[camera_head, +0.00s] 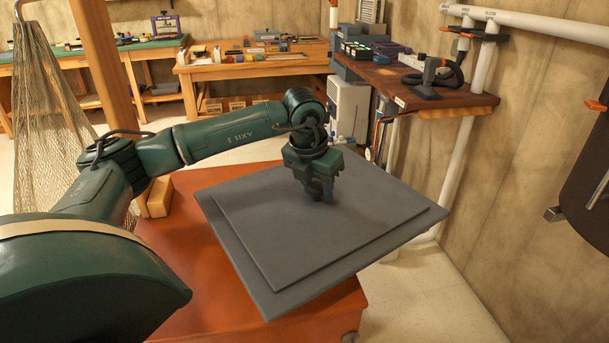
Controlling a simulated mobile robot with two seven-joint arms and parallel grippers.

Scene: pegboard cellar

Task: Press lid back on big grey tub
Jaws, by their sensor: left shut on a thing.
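A large flat grey lid (330,235) with a raised middle panel spans the centre of the view. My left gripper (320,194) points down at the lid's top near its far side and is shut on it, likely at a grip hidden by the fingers. The lid is over an orange-red cabinet top (195,250) and sticks out past its right edge. I cannot see the grey tub; anything under the lid is hidden. I cannot tell how high the lid is above the cabinet top. My right gripper is out of view.
A wooden block (157,197) is on the cabinet's far left corner. A brown workbench (440,98) with tools stands behind right, along a wall with white pipes (466,130). Wooden benches (250,67) stand at the back. A net (45,120) hangs at left. Floor right of the cabinet is clear.

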